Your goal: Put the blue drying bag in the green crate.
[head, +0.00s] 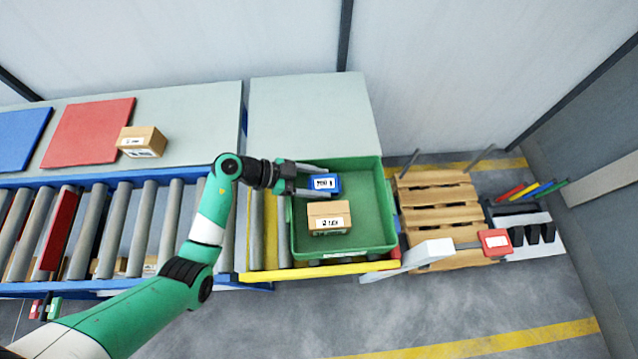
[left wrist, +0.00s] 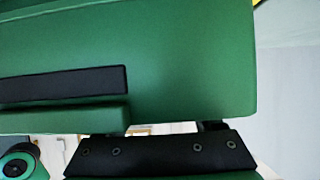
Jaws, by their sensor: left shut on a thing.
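The blue drying bag (head: 325,184) has a white label and shows in the head view over the upper left part of the green crate (head: 372,215). My left gripper (head: 312,181) reaches in from the left across the crate's left rim and is shut on the bag. I cannot tell whether the bag touches the crate floor. A cardboard box (head: 329,217) with a label sits in the crate just below the bag. The left wrist view is mostly filled by large green and dark surfaces, and the bag cannot be made out there. My right gripper is out of view.
A roller conveyor (head: 136,225) runs to the left of the crate. Behind it, a grey table (head: 200,120) holds a red mat (head: 88,132), a blue mat (head: 20,135) and another cardboard box (head: 142,141). A wooden pallet (head: 438,205) stands right of the crate. The crate's right half is clear.

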